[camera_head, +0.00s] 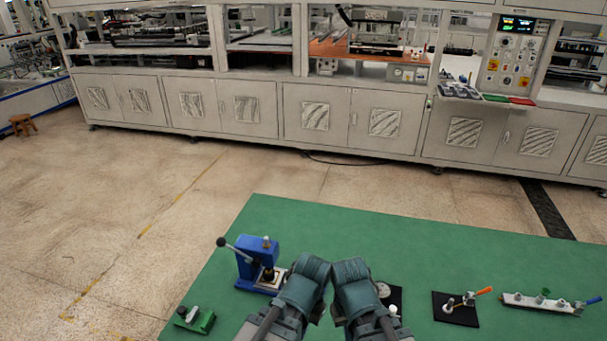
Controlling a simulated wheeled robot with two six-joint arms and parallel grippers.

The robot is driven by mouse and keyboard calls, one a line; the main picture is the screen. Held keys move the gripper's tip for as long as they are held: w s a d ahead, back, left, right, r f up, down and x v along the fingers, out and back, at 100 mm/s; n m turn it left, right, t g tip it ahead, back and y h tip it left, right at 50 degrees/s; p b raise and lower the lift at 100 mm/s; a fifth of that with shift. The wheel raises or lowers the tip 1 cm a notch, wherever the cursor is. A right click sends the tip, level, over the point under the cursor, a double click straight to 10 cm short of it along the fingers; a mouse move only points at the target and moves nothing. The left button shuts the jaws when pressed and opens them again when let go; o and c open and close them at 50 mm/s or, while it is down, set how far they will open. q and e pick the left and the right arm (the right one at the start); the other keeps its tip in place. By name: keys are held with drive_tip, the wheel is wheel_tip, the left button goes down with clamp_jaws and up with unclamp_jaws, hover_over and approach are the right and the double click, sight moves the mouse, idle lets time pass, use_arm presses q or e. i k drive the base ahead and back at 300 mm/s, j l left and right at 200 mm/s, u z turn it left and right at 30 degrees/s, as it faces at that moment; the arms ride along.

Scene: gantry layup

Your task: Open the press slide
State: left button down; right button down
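A small blue press (244,268) stands on the left part of the green table. Its lever with a black knob (221,242) sticks out to the upper left. A dark ram sits over a light plate (273,279) at its base. I cannot tell which part is the slide or how far it is moved. My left gripper (312,268) is just right of the press, apart from its body. My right gripper (348,268) is close beside the left one. Both point away from me, and their fingertips are hidden, so their opening does not show.
A green fixture (203,321) lies at the table's front left. A round gauge (383,290) on a black base is right of my grippers. A black plate with an orange-handled clamp (458,307) and a long light rail (535,302) lie farther right. The green table's back (400,235) is clear.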

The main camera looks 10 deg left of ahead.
sight(274, 285)
drive_tip(key=i+j+z, duration=0.1)
drive_tip(key=j+z, duration=0.15)
drive_tip(key=z, duration=0.15)
drive_tip(key=j+z, duration=0.35)
drive_tip(key=i+l, duration=0.05)
drive_tip(key=l, duration=0.05)
